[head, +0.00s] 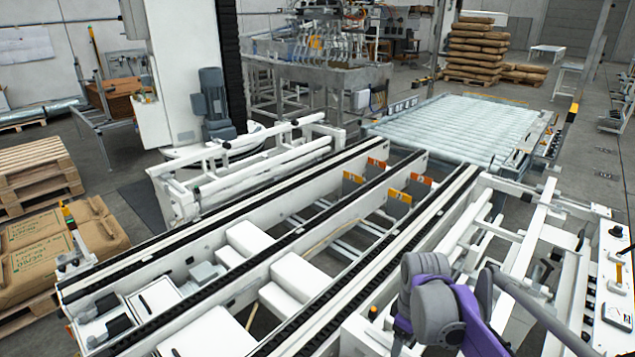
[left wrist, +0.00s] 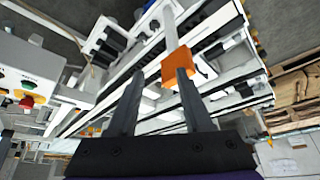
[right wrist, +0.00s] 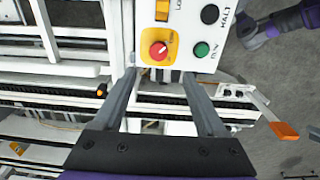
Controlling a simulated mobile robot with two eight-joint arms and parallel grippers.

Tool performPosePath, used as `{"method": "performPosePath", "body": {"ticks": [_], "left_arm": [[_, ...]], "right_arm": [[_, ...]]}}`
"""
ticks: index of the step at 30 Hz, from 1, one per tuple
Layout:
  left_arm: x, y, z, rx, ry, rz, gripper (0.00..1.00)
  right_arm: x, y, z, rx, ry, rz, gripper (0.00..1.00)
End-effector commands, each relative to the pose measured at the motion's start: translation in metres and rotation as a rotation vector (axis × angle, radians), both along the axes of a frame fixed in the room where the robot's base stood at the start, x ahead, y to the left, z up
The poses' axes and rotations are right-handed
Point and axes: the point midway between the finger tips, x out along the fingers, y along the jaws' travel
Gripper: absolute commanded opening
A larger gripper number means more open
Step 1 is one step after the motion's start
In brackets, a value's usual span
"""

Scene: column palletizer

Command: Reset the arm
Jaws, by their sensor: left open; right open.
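A white bar with an orange end block (left wrist: 177,68) shows in the left wrist view. The block lies between and just beyond the fingertips of my open left gripper (left wrist: 156,78); I cannot tell whether they touch. The right wrist view also shows a white arm with an orange end (right wrist: 284,131), sticking out over the floor. My right gripper (right wrist: 160,76) is open and empty, with a control panel (right wrist: 185,15) beyond its fingertips. The panel's red knob (right wrist: 158,50) appears between them, beside a green button (right wrist: 201,50) and a black button (right wrist: 209,14). Neither gripper shows in the head view.
White conveyor rails with black chains (head: 300,240) fill the middle of the head view. A roller conveyor (head: 460,127) stands behind. Wooden pallets (head: 38,170) and stacked brown sacks (head: 40,260) stand left. Open floor (right wrist: 240,70) lies beside the panel.

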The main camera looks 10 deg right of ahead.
Motion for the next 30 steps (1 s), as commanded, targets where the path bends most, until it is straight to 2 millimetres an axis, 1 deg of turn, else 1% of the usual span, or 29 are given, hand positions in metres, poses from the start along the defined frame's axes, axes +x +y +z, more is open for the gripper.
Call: {"method": "performPosePath", "body": {"ticks": [2,5,9,12,16,18,21,24,30], "left_arm": [[0.001,0.0,0.005,0.0,-0.002,0.0,0.5],[0.003,0.0,0.014,0.0,-0.005,0.0,0.5],[0.006,0.0,0.029,0.0,-0.012,0.0,0.5],[0.008,0.0,0.039,0.0,-0.016,0.0,0.5],[0.011,0.0,0.05,0.0,-0.022,0.0,0.5],[0.013,0.0,0.054,0.0,-0.024,0.0,0.5],[0.014,0.0,0.057,0.0,-0.026,0.0,0.5],[0.014,0.0,0.058,0.0,-0.027,0.0,0.5],[0.014,0.0,0.058,0.0,-0.026,0.0,0.5]], "right_arm": [[-0.012,0.006,0.007,-0.002,-0.027,-0.04,0.74],[-0.035,0.018,0.017,-0.001,-0.09,-0.133,0.74],[-0.075,0.035,0.026,0.021,-0.202,-0.303,0.74],[-0.101,0.045,0.026,0.053,-0.281,-0.423,0.74],[-0.129,0.054,0.021,0.104,-0.364,-0.555,0.74],[-0.139,0.057,0.017,0.13,-0.396,-0.608,0.74],[-0.148,0.06,0.013,0.156,-0.426,-0.659,0.74],[-0.152,0.061,0.01,0.169,-0.438,-0.684,0.74],[-0.153,0.062,0.009,0.172,-0.44,-0.69,0.74]]}}
